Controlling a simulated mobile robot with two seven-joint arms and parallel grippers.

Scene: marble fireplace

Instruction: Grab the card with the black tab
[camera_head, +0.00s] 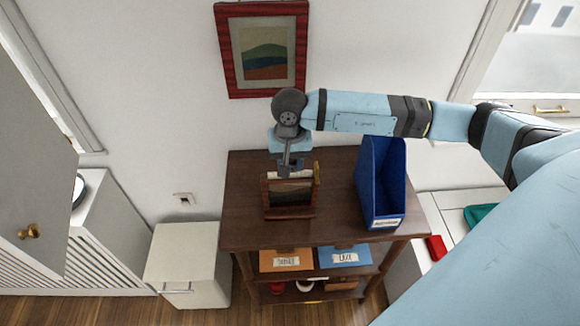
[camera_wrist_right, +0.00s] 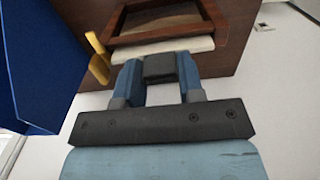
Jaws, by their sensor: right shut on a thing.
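A wooden card box (camera_head: 290,213) stands on the dark brown shelf unit's top, and its frame shows in the right wrist view (camera_wrist_right: 208,12). My right gripper (camera_head: 287,172) reaches down over the box. In the wrist view my right gripper (camera_wrist_right: 160,70) is shut on the black tab (camera_wrist_right: 160,68), its blue fingers on either side. A cream card (camera_wrist_right: 195,46) edge lies just beyond the tab, at the box. A yellow tab (camera_wrist_right: 97,45) stands beside the box, apart from the fingers. How far the card sits in the box is hidden. My left gripper is not in view.
A blue file holder (camera_head: 382,185) stands right of the box on the shelf unit (camera_head: 245,225). Orange (camera_head: 286,260) and blue (camera_head: 345,257) labelled items lie on the shelf below. A red-framed picture (camera_head: 265,92) hangs behind. The top's left part is clear.

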